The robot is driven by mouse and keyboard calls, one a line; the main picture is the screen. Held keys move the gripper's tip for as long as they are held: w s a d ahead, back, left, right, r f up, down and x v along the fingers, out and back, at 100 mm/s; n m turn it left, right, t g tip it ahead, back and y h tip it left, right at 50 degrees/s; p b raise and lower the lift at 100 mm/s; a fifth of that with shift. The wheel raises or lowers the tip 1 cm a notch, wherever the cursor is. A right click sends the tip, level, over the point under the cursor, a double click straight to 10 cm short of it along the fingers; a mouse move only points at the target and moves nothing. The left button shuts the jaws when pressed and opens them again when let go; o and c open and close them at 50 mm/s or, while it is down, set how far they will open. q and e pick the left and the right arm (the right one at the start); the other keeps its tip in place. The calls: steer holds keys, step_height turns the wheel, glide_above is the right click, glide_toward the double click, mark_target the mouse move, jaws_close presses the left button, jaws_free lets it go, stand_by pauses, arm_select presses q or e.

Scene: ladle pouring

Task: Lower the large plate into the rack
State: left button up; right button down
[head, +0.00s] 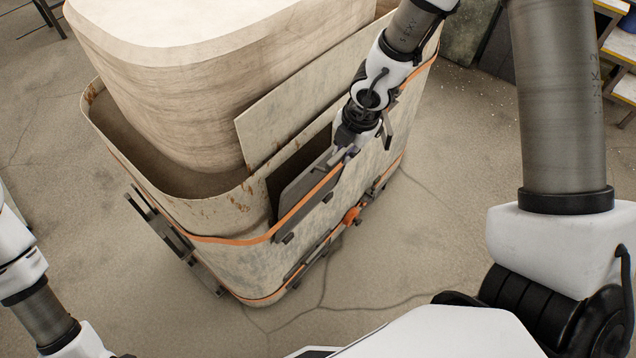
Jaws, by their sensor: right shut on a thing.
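A dark grey plate (307,190) stands upright and slightly tilted at the near side of a large beige tub. My right gripper (346,154) is shut on its upper right edge. The plate's lower part is hidden behind the orange-edged near wall of the tub, where the rack (328,187) seems to be. I cannot tell whether the plate touches the bottom. My left gripper is out of view; only part of my left arm shows at the lower left.
A large beige block (190,90) stands inside the tub (190,215). A tall beige panel (300,85) stands upright behind the plate. Dark rails (175,240) and an orange fitting (352,215) stick out from the outer wall. Cracked floor in front is clear.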

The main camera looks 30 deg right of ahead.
steer(key=v, duration=0.1)
steer(key=p+v, duration=0.2)
steer(key=shift+w+a+r, duration=0.15)
steer(key=shift+w+r, duration=0.1)
steer(key=shift+r, duration=0.05)
step_height(320, 180, up, 2)
steer(key=p, duration=0.3)
steer(key=shift+w+r, duration=0.1)
steer(key=shift+r, duration=0.05)
steer(key=w+a+p+v, duration=0.1)
steer(key=w+p+v, duration=0.2)
steer(key=p+v, duration=0.7)
steer(key=v, duration=0.7)
steer(key=shift+a+r+p, duration=0.2)
steer(key=shift+r+p, duration=0.1)
steer(key=shift+p, duration=0.05)
